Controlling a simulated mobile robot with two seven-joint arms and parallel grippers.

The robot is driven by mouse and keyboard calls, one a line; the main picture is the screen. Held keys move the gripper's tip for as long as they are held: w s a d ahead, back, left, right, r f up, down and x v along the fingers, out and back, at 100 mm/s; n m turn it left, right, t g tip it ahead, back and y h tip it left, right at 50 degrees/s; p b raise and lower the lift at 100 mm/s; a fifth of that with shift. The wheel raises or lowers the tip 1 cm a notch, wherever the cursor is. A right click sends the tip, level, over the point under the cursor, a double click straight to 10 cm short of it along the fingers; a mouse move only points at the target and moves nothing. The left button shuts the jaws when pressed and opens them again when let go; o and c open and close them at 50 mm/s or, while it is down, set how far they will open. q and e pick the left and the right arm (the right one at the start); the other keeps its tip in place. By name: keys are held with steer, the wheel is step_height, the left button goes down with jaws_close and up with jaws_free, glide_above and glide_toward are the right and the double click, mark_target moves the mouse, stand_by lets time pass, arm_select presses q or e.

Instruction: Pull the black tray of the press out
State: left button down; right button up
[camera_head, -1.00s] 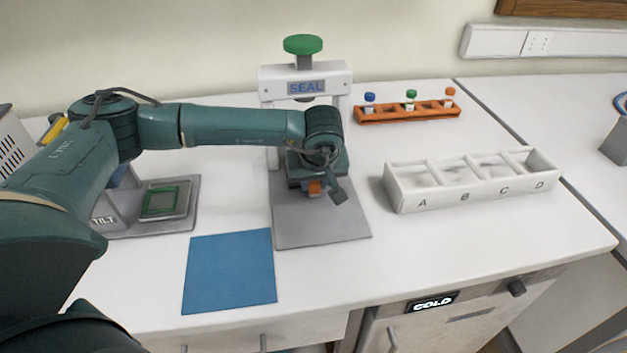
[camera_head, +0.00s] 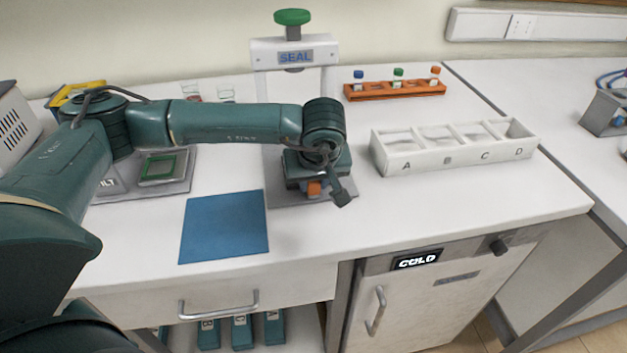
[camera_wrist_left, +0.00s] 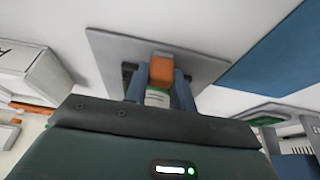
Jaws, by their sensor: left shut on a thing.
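The press (camera_head: 266,52) has a white crossbar marked SEAL, a green knob on top and a grey base plate (camera_head: 276,192). My left gripper (camera_head: 316,190) is low over the front right part of the plate. It is shut on an orange block (camera_wrist_left: 162,70), which looks like the tray's handle and sits between the fingers in the left wrist view. Dark parts (camera_wrist_left: 128,74) of what seems to be the black tray show beside the fingers. The rest of the tray is hidden by my gripper and wrist. My right gripper is not in view.
A blue mat (camera_head: 224,228) lies left of the plate. A white bin (camera_head: 455,155) marked A to D stands to the right, with an orange vial rack (camera_head: 395,91) behind it. A TILT device (camera_head: 150,178) is at the left. The counter's front edge is clear.

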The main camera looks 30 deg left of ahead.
arm_select(q)
steer(key=shift+s+d+f, duration=0.1)
steer(key=shift+s+d, duration=0.05)
steer(key=c, duration=1.6)
jaws_free()
steer(key=o, duration=0.3)
steer(key=shift+s, duration=0.1)
steer(key=shift+o, duration=0.7)
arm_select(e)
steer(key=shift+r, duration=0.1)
arm_select(q)
steer(key=shift+r, duration=0.2)
steer(key=b+v, duration=0.1)
steer(key=v, duration=1.2)
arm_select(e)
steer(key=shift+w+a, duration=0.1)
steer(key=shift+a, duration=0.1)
